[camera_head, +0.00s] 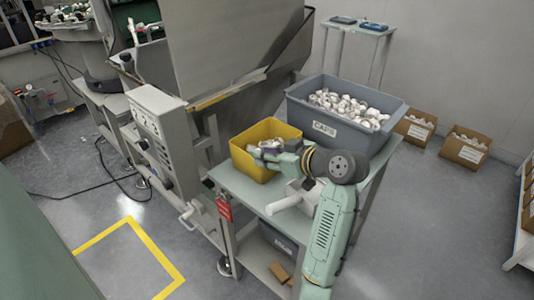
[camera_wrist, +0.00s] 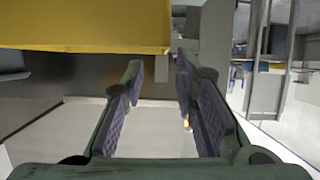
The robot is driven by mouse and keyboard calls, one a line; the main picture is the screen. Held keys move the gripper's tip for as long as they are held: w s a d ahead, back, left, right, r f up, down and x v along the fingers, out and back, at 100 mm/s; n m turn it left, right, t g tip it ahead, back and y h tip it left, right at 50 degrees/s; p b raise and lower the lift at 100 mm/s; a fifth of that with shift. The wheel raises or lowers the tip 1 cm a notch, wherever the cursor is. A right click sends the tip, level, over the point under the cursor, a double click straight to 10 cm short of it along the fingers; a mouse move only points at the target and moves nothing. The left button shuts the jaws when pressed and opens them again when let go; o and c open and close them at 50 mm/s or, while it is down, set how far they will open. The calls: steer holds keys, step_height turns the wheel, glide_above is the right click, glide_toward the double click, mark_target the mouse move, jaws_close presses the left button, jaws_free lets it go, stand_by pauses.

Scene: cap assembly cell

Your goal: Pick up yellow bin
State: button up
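The yellow bin (camera_head: 252,166) stands upright on the grey bench (camera_head: 233,182), beside the large grey bin. In the head view my gripper (camera_head: 262,150) is at the bin's near right side and overlaps its rim. In the wrist view the yellow bin (camera_wrist: 85,30) fills the upper left, above and beyond the fingertips. My gripper (camera_wrist: 160,72) is open there, with a clear gap and nothing between its fingers. I cannot tell whether a finger touches the bin. My arm hides part of the bin's right side.
A grey bin (camera_head: 325,124) full of white caps stands right behind the yellow bin. A metal machine (camera_head: 225,45) rises behind and left of it. A red tag (camera_head: 224,208) hangs at the bench's left edge. Cardboard boxes (camera_head: 465,152) sit on the floor at right.

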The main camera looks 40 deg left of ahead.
mark_target(241, 151)
steer(key=b+x, duration=0.1)
steer(key=x, duration=0.2)
steer(key=b+x, duration=0.1)
steer(key=x, duration=0.5)
steer(key=shift+s+a+b, duration=0.1)
steer(key=shift+s+b, duration=0.3)
steer(key=shift+w+a+f, duration=0.1)
steer(key=shift+a, duration=0.35)
steer(key=shift+c, duration=0.4)
jaws_close()
